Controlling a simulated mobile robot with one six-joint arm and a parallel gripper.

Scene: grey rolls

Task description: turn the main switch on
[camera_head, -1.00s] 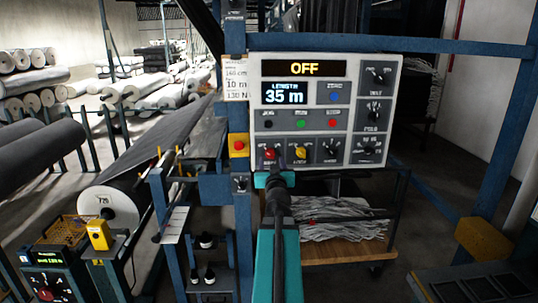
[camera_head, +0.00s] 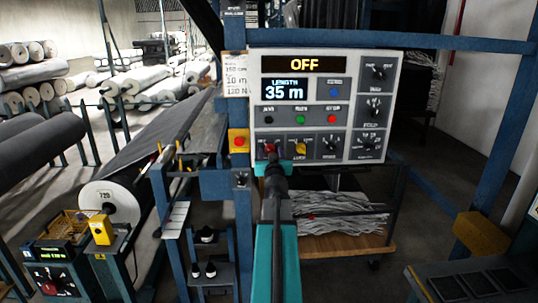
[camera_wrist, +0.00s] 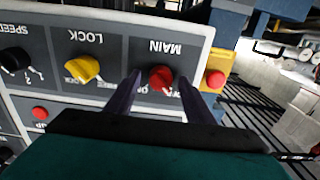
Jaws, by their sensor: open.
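The control panel (camera_head: 342,106) shows OFF on its top display and LENGTH 35 m below. The main switch is a red knob (camera_wrist: 161,78) under the label MAIN, which appears upside down in the wrist view. It sits at the panel's lower left in the head view (camera_head: 270,149), partly hidden by my arm. My gripper (camera_wrist: 160,85) is open, with one finger on each side of the red knob. I cannot tell whether the fingers touch it. In the head view, the fingertips are mostly hidden behind my wrist.
A yellow lock knob (camera_wrist: 82,69) is beside the main switch, close to one finger. A black speed knob (camera_wrist: 15,60) is farther along. A red button on a yellow box (camera_head: 238,142) stands just left of the panel. A blue beam (camera_head: 400,43) runs above.

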